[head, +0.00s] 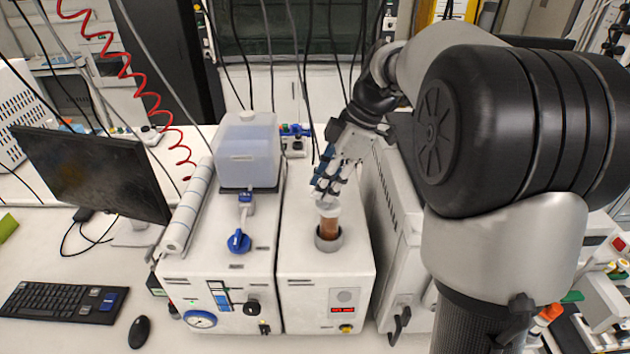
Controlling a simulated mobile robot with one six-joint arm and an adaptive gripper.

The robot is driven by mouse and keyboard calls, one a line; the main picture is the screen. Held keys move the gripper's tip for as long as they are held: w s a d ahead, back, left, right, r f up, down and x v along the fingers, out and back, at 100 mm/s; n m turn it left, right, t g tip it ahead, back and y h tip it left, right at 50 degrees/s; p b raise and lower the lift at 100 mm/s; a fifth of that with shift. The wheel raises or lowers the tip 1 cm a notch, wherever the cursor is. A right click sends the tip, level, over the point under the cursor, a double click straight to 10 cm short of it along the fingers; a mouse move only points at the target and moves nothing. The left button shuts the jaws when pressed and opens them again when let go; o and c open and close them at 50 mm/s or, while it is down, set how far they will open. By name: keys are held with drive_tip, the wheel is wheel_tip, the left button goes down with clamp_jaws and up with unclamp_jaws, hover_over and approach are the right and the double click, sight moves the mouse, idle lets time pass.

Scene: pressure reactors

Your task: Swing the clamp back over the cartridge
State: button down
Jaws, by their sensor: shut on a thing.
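The cartridge (328,226) is a brown, upright cylinder with a pale top. It stands in a grey ring (318,242) on top of the right white unit. My gripper (328,196) reaches down from the back right, with its fingertips at the pale top of the cartridge. It looks shut on that top; the fingers hide the exact contact. I cannot pick out the clamp with certainty: blue and white parts overlap around the fingers. A blue knob (238,241) sits on the left white unit (205,262), apart from the gripper.
A translucent tank (247,150) stands on the back of the left unit. A white roll (187,208) lies along its left side. A monitor (90,170), keyboard (62,302) and mouse (139,332) are at the left. Another white box (402,225) stands close on the right, under my arm.

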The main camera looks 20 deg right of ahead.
drive_tip(key=shift+s+d+n+g, duration=0.3)
drive_tip(key=shift+d+n+g, duration=0.1)
drive_tip(key=shift+d+n, duration=0.55)
drive_tip(key=shift+a, duration=0.1)
drive_tip(key=c, duration=1.3)
unclamp_jaws()
drive_tip(key=shift+c, duration=0.2)
drive_tip(key=shift+r, duration=0.1)
drive_tip(key=v, duration=1.2)
